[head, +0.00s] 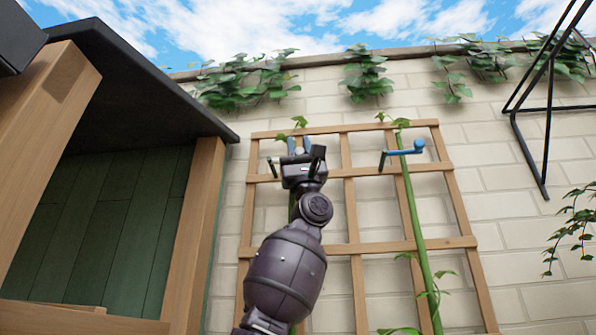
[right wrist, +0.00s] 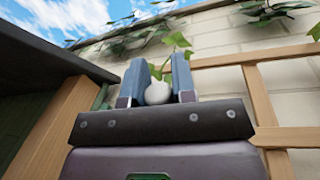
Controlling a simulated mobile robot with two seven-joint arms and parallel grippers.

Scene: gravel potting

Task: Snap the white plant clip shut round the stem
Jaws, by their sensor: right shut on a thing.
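My right gripper (head: 300,148) is raised in front of the wooden trellis, at its upper left part. Its blue fingers are shut on a white rounded thing, which looks like the white plant clip (right wrist: 157,93). Most of the clip is hidden by the fingers, so I cannot tell whether it is closed round the stem. Green leaves (right wrist: 177,41) show just above the fingertips in the right wrist view. A green stem (head: 292,207) runs behind the gripper, largely hidden by my arm. My left gripper is not in view.
The trellis (head: 350,215) stands against a pale brick wall (head: 520,235). A blue clip (head: 403,152) sits at a second green stem (head: 416,225) to the right. A wooden shed with a dark roof (head: 130,75) is close on the left. A black metal frame (head: 548,120) is at upper right.

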